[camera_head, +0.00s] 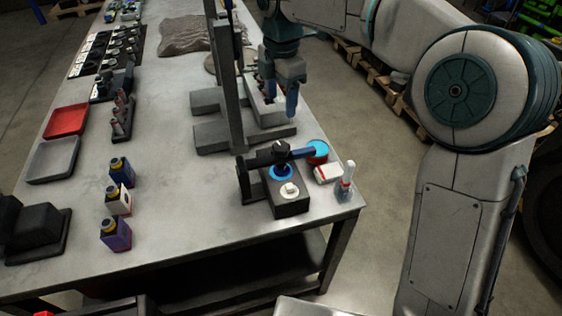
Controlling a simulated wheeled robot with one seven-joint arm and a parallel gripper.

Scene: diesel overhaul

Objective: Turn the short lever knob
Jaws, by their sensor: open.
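A dark control box (290,207) sits at the near right corner of the workbench. On its top are a blue round dial (281,172) and a white knob (289,190) in front of it. A horizontal lever with a blue end (302,153) and a black knob (281,147) crosses just behind and above the dial. I cannot tell for sure which of these is the short lever knob. My gripper (280,101) is open and points down, behind the box and apart from it, over a grey fixture that it partly hides.
A tall dark post (232,85) stands left of my gripper. A red-and-blue tin (317,151), a red-and-white box (327,173) and a small bottle (346,183) stand right of the control box. Several bottles stand to the left. The bench (185,205) is clear between.

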